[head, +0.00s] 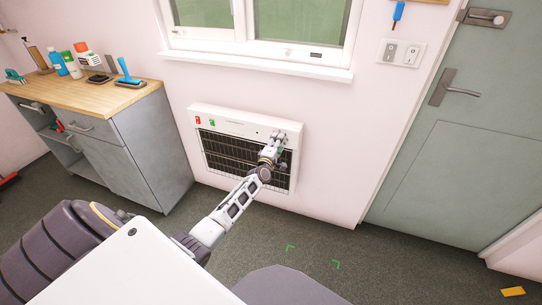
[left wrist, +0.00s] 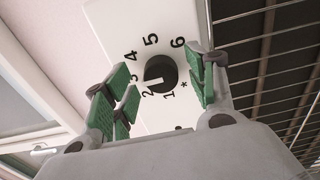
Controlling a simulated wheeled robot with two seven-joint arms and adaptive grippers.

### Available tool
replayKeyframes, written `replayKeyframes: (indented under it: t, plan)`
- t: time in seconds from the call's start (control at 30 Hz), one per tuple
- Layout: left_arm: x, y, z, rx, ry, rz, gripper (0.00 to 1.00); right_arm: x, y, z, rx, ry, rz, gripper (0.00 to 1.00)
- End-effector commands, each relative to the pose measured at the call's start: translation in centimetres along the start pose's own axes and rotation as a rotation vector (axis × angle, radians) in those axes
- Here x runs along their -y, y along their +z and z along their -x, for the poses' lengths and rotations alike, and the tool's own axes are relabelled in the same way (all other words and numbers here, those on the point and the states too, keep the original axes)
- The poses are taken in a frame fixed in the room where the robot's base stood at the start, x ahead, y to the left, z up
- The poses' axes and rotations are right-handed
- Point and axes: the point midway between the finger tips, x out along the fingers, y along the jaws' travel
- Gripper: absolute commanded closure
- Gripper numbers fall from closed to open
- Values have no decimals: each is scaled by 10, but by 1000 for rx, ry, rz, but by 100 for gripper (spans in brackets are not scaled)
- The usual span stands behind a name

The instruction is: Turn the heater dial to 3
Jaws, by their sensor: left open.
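The white wall heater (head: 215,115) hangs below the window, with a dark grille. In the left wrist view its black round dial (left wrist: 161,72) sits on a white panel (left wrist: 112,28) printed with 1 to 6 and a star. The dial's white mark lies on its lower left, by the 2. My left gripper (left wrist: 160,84) is open, its green-padded fingers on either side of the dial; I cannot tell whether they touch it. In the head view my left gripper (head: 277,148) is at the heater's right side and hides the dial. My right gripper is not in view.
A grey cabinet (head: 150,145) with a wooden top holding bottles and brushes stands left of the heater. A green door (head: 465,150) and light switches (head: 401,53) are at the right. The floor before the heater looks clear.

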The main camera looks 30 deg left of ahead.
Motion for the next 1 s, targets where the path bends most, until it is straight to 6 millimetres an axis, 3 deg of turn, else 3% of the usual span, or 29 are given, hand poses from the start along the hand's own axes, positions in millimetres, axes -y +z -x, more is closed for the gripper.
replayKeyframes:
  t: [1.0]
  plan:
    - [2, 0, 82, 1, -4, -1, 43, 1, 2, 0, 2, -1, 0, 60]
